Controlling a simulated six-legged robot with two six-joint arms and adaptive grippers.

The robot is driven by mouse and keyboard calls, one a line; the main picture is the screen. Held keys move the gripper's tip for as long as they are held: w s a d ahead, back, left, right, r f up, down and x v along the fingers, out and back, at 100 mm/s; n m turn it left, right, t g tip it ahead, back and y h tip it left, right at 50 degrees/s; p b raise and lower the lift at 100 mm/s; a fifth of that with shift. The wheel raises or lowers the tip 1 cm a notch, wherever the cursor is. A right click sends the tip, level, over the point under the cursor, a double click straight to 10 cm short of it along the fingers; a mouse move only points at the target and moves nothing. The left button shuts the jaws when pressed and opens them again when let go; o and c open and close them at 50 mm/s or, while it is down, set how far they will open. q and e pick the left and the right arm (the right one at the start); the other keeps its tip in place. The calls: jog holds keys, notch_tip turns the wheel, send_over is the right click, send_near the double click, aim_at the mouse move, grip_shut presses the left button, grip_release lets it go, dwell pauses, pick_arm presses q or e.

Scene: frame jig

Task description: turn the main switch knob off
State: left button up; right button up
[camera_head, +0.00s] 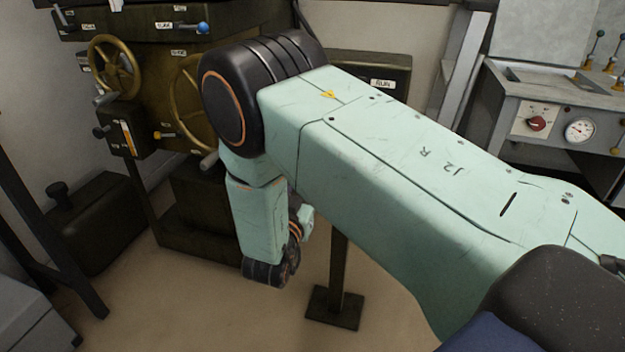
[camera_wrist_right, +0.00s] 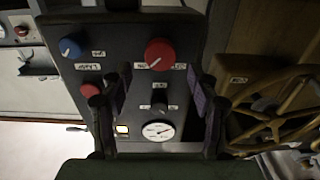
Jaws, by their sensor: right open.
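A large red knob (camera_wrist_right: 159,54) sits on a dark control panel (camera_wrist_right: 133,48) in the right wrist view. I cannot read the labels, so I cannot tell for sure that it is the main switch knob. My right gripper (camera_wrist_right: 163,88) is open in front of this panel. Its two fingers stand apart, and the red knob shows between and just above their tips, with nothing held. In the head view my right arm hides most of the panel and the gripper's fingers. My left gripper is in neither view.
The panel also carries a blue knob (camera_wrist_right: 70,47), a smaller red knob (camera_wrist_right: 90,90), a black knob (camera_wrist_right: 159,109), a lit lamp (camera_wrist_right: 122,129) and a gauge (camera_wrist_right: 158,131). A brass handwheel (camera_wrist_right: 270,115) stands close on the right. A grey bench (camera_head: 560,98) has another red knob (camera_head: 537,123).

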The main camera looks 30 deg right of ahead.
jog(key=b+x, duration=0.1)
jog(key=x, duration=0.3)
jog(key=shift+w+d, duration=0.1)
jog(key=c, duration=1.1)
jog(key=shift+c, duration=0.2)
